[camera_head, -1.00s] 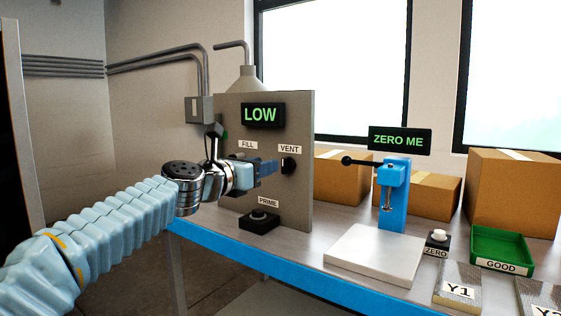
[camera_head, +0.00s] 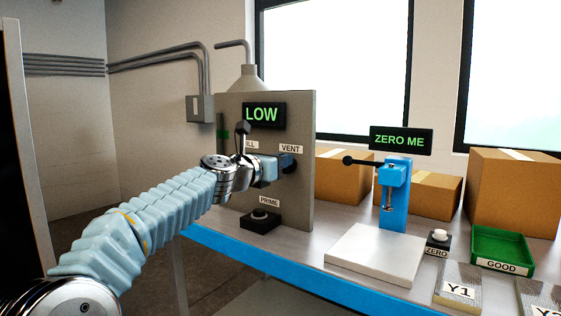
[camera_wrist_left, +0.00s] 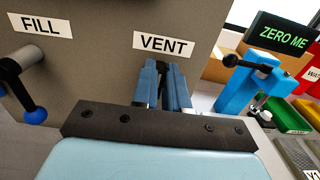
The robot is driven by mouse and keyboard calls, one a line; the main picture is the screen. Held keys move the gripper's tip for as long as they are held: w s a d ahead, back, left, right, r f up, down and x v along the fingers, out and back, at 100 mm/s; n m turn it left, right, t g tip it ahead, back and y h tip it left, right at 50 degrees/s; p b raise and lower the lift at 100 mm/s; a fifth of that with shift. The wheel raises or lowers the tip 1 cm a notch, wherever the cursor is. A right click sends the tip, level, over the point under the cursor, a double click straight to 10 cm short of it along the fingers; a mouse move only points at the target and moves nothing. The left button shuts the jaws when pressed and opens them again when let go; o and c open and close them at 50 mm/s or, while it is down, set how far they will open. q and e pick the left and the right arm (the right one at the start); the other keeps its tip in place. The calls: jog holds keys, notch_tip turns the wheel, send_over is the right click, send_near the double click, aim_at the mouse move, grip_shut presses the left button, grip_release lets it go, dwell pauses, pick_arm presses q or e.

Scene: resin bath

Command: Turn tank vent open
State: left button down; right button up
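The tank panel (camera_head: 303,112) is a grey upright board with a green LOW display (camera_head: 264,115). The VENT label (camera_head: 290,149) sits above the vent knob, which is mostly hidden by my fingers; it was a small black knob. My left gripper (camera_head: 289,164) is at the knob, just under the label. In the left wrist view, my left gripper (camera_wrist_left: 163,78) has its two blue fingers close together below the VENT label (camera_wrist_left: 164,44), with a narrow dark part between them. They look closed on the knob. My right gripper is not in view.
A lever with a blue ball (camera_wrist_left: 36,116) is under the FILL label, left of my gripper. The PRIME button (camera_head: 260,216) is below. A blue press (camera_head: 394,195), white plate (camera_head: 375,255) and green tray (camera_head: 502,250) stand to the right, with boxes behind.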

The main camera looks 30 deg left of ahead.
pick_arm(q)
jog(key=shift+m, duration=0.3)
jog(key=m+b, duration=0.1)
jog(key=m, duration=0.3)
jog(key=d+f+m+b, duration=0.1)
jog(key=m, duration=0.4)
jog(key=m+b, duration=0.1)
jog(key=m, duration=0.3)
jog(key=shift+d+f+b, duration=0.2)
jog(key=shift+d+b, duration=0.15)
jog(key=shift+f+m+b, duration=0.15)
jog(key=shift+m+b, duration=0.3)
jog(key=shift+m, duration=0.65)
jog(key=shift+f+m+b, duration=0.15)
jog(key=shift+m+b, duration=0.25)
jog(key=shift+m, duration=0.7)
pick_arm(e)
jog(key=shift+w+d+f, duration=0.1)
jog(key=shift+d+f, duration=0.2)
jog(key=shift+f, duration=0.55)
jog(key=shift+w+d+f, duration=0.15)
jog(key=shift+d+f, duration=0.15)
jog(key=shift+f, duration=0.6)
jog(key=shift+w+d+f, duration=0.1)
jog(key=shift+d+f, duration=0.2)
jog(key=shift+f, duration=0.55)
